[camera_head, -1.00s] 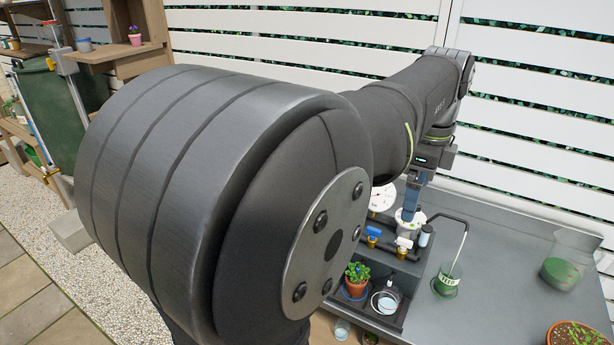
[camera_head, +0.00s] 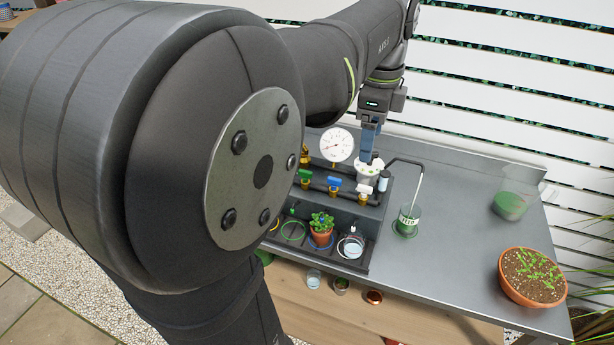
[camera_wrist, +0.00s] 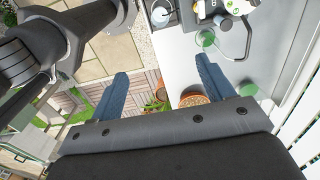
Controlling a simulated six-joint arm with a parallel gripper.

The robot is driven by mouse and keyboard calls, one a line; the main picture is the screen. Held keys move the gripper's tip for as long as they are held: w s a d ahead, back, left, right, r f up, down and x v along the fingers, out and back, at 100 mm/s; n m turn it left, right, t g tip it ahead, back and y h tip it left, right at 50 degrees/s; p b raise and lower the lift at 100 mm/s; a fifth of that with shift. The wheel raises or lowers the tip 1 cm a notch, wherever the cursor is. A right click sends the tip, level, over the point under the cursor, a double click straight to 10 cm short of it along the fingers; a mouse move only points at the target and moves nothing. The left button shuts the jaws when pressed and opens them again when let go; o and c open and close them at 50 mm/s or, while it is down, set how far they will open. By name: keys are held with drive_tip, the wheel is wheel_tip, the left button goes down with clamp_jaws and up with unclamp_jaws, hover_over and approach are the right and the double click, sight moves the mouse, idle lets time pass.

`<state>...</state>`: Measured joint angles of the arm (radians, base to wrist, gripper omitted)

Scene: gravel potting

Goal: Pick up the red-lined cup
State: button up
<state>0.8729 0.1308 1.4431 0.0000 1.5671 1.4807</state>
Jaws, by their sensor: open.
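No red line shows clearly on any cup. In the head view, a small reddish-brown cup (camera_head: 373,297) stands at the bench's front edge, right of a clear cup (camera_head: 313,279) and a cup with dark contents (camera_head: 341,286). Another clear cup (camera_head: 351,247) sits in the dark rack, right of a potted plant. My gripper (camera_head: 369,150), with blue fingers, points down at the back, in line with a white round fitting; whether they touch cannot be told. In the wrist view, my gripper (camera_wrist: 162,66) is open, with nothing between its fingers.
The dark rack (camera_head: 318,262) carries pipes, coloured valves and a gauge (camera_head: 337,145). A thin bent pipe ends over a green-bottomed beaker (camera_head: 407,220). Bare grey bench (camera_head: 455,240) lies between.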

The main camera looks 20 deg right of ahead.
wheel_tip(320, 180, down, 16)
drive_tip(key=r+n, duration=0.1)
drive_tip(key=n, duration=0.7)
approach(354, 243)
drive_tip(key=shift+s+a+f, duration=0.7)
drive_tip(key=shift+s+a, duration=0.05)
drive_tip(key=shift+s, duration=0.1)
drive_tip(key=shift+d+f, duration=0.1)
drive_tip(key=shift+f, duration=2.8)
drive_tip(key=c, duration=1)
